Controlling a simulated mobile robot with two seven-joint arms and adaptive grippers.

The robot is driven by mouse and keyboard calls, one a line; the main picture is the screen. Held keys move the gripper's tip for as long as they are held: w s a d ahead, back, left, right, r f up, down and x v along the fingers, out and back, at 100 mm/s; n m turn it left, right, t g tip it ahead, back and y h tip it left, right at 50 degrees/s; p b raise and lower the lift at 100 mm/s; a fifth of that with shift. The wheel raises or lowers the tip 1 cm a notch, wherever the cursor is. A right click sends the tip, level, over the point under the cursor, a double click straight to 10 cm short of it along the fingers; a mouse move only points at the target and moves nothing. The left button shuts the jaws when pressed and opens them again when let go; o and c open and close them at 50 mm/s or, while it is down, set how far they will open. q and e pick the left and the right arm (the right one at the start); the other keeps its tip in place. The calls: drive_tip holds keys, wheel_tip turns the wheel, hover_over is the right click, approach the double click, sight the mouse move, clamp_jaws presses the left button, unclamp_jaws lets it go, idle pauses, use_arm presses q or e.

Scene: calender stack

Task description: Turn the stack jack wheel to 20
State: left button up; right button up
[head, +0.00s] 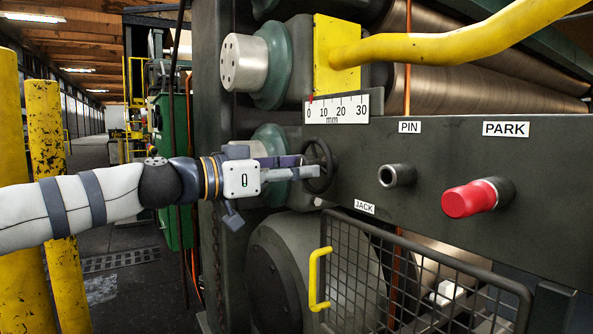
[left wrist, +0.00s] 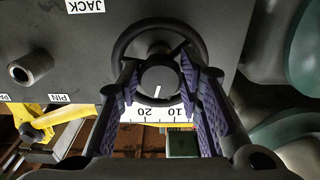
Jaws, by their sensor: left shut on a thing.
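The dark jack wheel (head: 322,166) sits on the machine's grey panel, above the JACK label (head: 364,207). In the left wrist view the jack wheel (left wrist: 118,50) shows as a round rim with a central hub (left wrist: 158,74) that bears a short white line. The millimetre scale (head: 337,109) is above the wheel, with a small red pointer (head: 310,98) near 0. My left gripper (head: 308,168) reaches in from the left and is shut on the wheel. Its purple-padded fingers (left wrist: 158,76) stand on either side of the hub. My right gripper is in neither view.
A mesh guard (head: 420,275) with a yellow handle (head: 318,279) is below. Yellow posts (head: 50,150) stand at left. A yellow pipe (head: 450,40) crosses above.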

use_arm(q)
drive_tip(key=shift+s+r+n+p, duration=0.1)
drive_tip(key=shift+n+p, duration=0.25)
drive_tip(key=shift+n, duration=2.75)
drive_tip(key=o, duration=1.2)
drive_tip(key=shift+c, duration=0.2)
drive_tip(key=v, duration=1.2)
